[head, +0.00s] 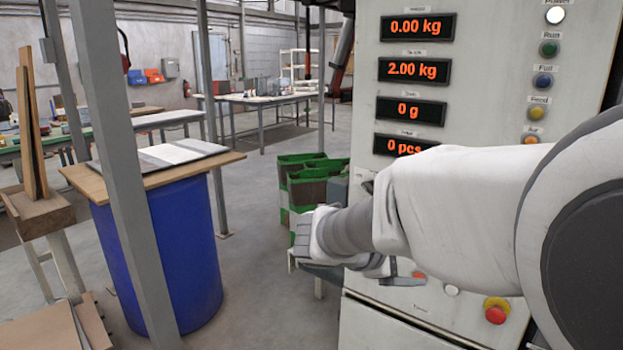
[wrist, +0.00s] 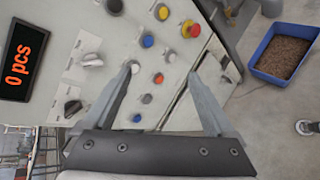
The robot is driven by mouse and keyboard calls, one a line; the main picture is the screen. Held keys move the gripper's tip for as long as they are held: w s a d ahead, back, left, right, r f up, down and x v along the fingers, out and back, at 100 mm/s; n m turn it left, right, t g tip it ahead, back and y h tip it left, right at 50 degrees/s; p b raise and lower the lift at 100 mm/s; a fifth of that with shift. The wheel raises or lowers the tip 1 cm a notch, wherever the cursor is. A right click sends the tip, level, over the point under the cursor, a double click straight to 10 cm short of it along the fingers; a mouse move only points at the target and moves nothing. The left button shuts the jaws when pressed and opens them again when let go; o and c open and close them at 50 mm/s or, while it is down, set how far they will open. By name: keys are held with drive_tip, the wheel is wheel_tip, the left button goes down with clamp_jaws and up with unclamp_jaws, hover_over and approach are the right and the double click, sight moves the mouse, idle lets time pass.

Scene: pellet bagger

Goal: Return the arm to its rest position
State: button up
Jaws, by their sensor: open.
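My gripper (wrist: 163,72) is open in the wrist view, its two grey fingers spread wide with nothing between them. The fingers point at the bagger's control panel (wrist: 120,30), over a group of coloured buttons; I cannot tell the gap to the panel. In the head view my white arm (head: 455,205) reaches from the right across the front of the bagger cabinet (head: 366,60). Its wrist end is by the cabinet's left edge and the fingers are mostly hidden there. The displays read 0.00 kg, 2.00 kg, 0 g and 0 pcs.
A red emergency stop (head: 496,310) sits low on the cabinet. A blue drum (head: 165,255) with a board on top stands left, behind a grey post (head: 125,150). Green-and-brown bags (head: 310,185) stand behind my wrist. A blue bin of pellets (wrist: 285,52) is on the floor.

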drive_tip(key=s+d+f+m+g+y, duration=0.25)
drive_tip(key=s+m+y, duration=0.35)
drive_tip(key=s, duration=0.7)
drive_tip(key=s+a+m+t+y, duration=0.2)
drive_tip(key=s+a+m+y, duration=0.2)
drive_tip(key=s+a+m, duration=0.3)
wheel_tip(320, 180, up, 13)
drive_tip(key=s+p, duration=0.1)
drive_tip(key=p, duration=1.1)
drive_tip(key=shift+d+m, duration=0.3)
drive_tip(key=shift+m, duration=0.1)
drive_tip(key=shift+g, duration=0.25)
